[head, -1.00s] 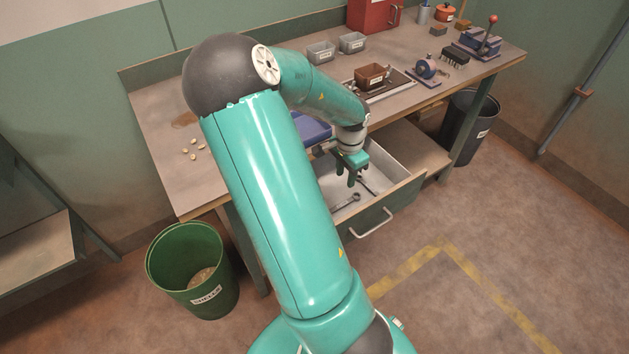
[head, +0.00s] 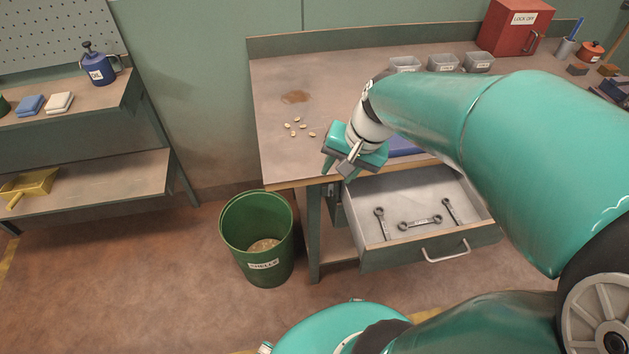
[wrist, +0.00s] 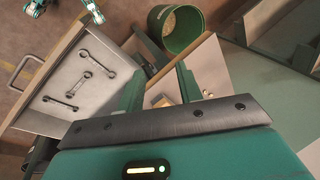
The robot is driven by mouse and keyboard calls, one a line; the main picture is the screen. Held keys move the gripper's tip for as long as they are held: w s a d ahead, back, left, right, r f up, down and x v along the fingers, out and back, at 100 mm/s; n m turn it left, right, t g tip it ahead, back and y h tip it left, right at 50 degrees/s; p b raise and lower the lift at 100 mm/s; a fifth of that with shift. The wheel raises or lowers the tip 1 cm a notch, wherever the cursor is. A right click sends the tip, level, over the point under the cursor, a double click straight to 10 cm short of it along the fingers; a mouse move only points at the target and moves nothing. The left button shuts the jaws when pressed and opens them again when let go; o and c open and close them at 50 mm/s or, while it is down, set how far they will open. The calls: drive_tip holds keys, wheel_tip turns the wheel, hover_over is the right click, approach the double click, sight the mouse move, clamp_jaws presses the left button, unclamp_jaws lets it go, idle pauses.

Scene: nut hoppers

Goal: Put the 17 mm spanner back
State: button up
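Three grey spanners lie apart on the floor of the open drawer (head: 409,190): a left one (head: 381,223), a middle one (head: 420,222) and a right one (head: 452,211). I cannot read their sizes, so I cannot tell which is the 17 mm. In the wrist view the spanners (wrist: 85,80) also show in the drawer at the left. My gripper (head: 339,170) is in the air near the bench's front edge, left of and above the spanners. Its two fingers (wrist: 160,75) are apart with nothing held between them.
A green bin (head: 257,240) marked SHELLS stands on the floor left of the bench (head: 275,120). Several small pale pieces (head: 298,128) lie on the bench top. Grey tubs (head: 443,63) and a red lock-off box (head: 515,25) stand at the back. A shelf unit (head: 60,110) is at the left.

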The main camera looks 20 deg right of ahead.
drive_tip(key=s+a+r+n+t+h, duration=0.2)
drive_tip(key=s+a+r+n, duration=0.5)
drive_tip(key=a+r, duration=0.1)
drive_tip(key=shift+s+a+t, duration=0.15)
drive_tip(key=shift+a+t, duration=0.15)
drive_tip(key=shift+a, duration=0.15)
drive_tip(key=shift+s+d, duration=0.1)
